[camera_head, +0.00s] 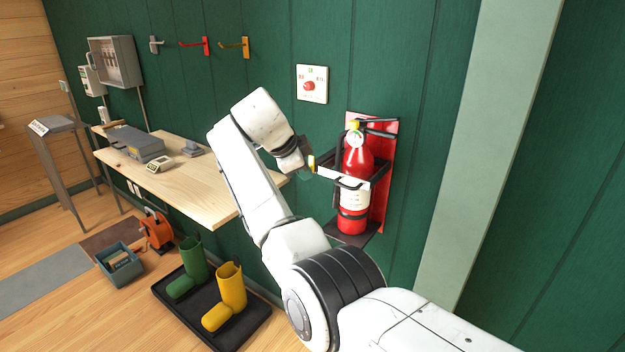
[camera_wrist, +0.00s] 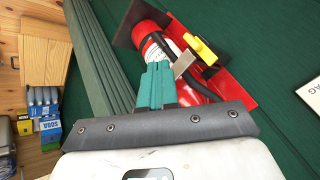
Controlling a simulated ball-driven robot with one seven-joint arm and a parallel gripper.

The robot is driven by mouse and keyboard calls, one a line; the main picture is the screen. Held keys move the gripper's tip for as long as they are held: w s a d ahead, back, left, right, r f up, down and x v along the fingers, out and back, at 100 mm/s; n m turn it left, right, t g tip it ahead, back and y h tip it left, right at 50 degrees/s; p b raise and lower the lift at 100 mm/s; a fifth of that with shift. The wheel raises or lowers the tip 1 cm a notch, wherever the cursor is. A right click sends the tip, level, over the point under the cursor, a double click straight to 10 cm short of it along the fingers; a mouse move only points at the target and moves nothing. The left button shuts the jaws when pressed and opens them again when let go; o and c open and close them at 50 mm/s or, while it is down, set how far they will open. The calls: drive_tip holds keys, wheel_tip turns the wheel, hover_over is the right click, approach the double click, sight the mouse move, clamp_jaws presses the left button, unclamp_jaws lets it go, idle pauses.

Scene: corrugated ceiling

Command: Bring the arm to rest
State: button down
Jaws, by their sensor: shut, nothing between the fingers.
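My white arm reaches up and over in the head view, with my gripper (camera_head: 304,172) at its end, beside the fire extinguisher on the wall. In the wrist view the teal fingers of my gripper (camera_wrist: 155,85) are shut together with nothing between them. The red fire extinguisher (camera_head: 356,163) stands upright in its black bracket on a red backplate (camera_head: 383,207).
A wooden workbench (camera_head: 195,193) with a grey box (camera_head: 137,143) runs along the green wall. Wall hooks (camera_head: 236,46) and a red-button panel (camera_head: 312,84) are above. Air left of the arm is free.

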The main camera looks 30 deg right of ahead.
drive_tip(key=shift+w+a+r, duration=0.25)
drive_tip(key=shift+a+r, duration=0.55)
drive_tip(key=shift+r, duration=0.3)
drive_tip(key=shift+w+a+r, duration=0.2)
drive_tip(key=shift+a+r, duration=0.55)
drive_tip(key=shift+r, duration=0.3)
drive_tip(key=s+f+n+y, duration=0.1)
drive_tip(key=s+f+n, duration=0.2)
drive_tip(key=s+f, duration=0.5)
drive_tip(key=s+d+f+n+g+y, duration=0.1)
drive_tip(key=s+f+n, duration=0.3)
drive_tip(key=f, duration=0.8)
drive_tip(key=s+f+n+y, duration=0.1)
drive_tip(key=s+f+n, duration=0.2)
drive_tip(key=s+f, duration=0.55)
drive_tip(key=s+f+n+y, duration=0.2)
drive_tip(key=s+f+n, duration=0.5)
drive_tip(key=s, duration=0.6)
drive_tip(key=s+a+n, duration=0.2)
drive_tip(key=s, duration=0.7)
drive_tip(key=s+a+n+y, duration=0.1)
drive_tip(key=s+a+n, duration=0.1)
drive_tip(key=s, duration=0.7)
drive_tip(key=shift+s+a+n+g+y+p, duration=0.2)
drive_tip(key=shift+n+g+y+p, duration=0.1)
drive_tip(key=shift+n+g+p, duration=0.25)
drive_tip(key=shift+d+f, duration=0.1)
